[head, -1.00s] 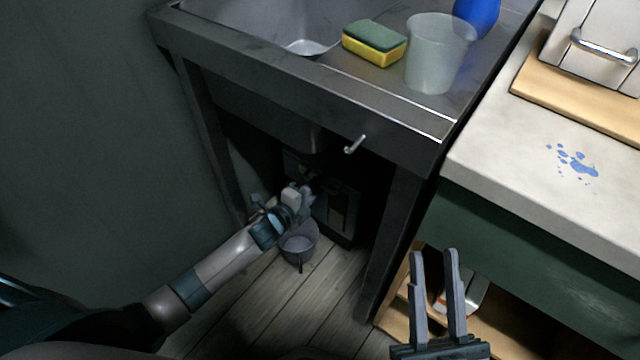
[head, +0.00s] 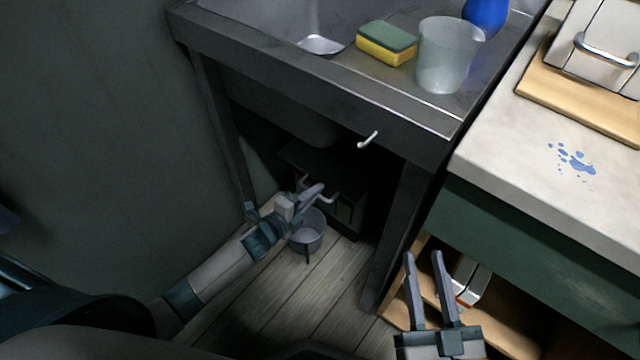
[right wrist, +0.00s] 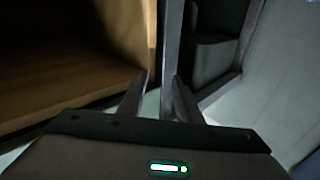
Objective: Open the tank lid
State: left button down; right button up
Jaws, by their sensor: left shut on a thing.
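The tank (head: 345,210) is a dark box on the floor in the shadow under the sink. Its lid (head: 318,168) looks like a dark flat panel on top; how far it is raised is hard to tell. My left gripper (head: 322,194) is at the tank's front, shut on what looks like the light, thin lid handle (head: 331,201). The fingers hide part of that contact. My right gripper (head: 423,256) is open and empty in front of the cabinet at the right; its fingers also show apart in the right wrist view (right wrist: 160,78).
A grey bucket (head: 308,240) stands on the floor below my left gripper. The sink table's edge (head: 330,92) and leg (head: 398,235) bound the space. A small metal handle (head: 368,140) sticks out above. A sponge (head: 386,44) and cup (head: 448,58) stand on top.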

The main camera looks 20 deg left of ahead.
pick_arm(q)
jog(key=shift+s+a, duration=0.25)
jog(key=shift+s, duration=0.45)
pick_arm(e)
jog(key=shift+w+d+f+g, duration=0.1)
jog(key=shift+f+g, duration=0.2)
jog(key=shift+f, duration=0.2)
jog(key=shift+w+d+f+g, duration=0.1)
jog(key=shift+f+g, duration=0.2)
jog(key=shift+f, duration=0.15)
pick_arm(q)
jog(key=c, duration=1.8)
grip_release()
jog(key=shift+c, duration=0.2)
jog(key=shift+s, duration=0.1)
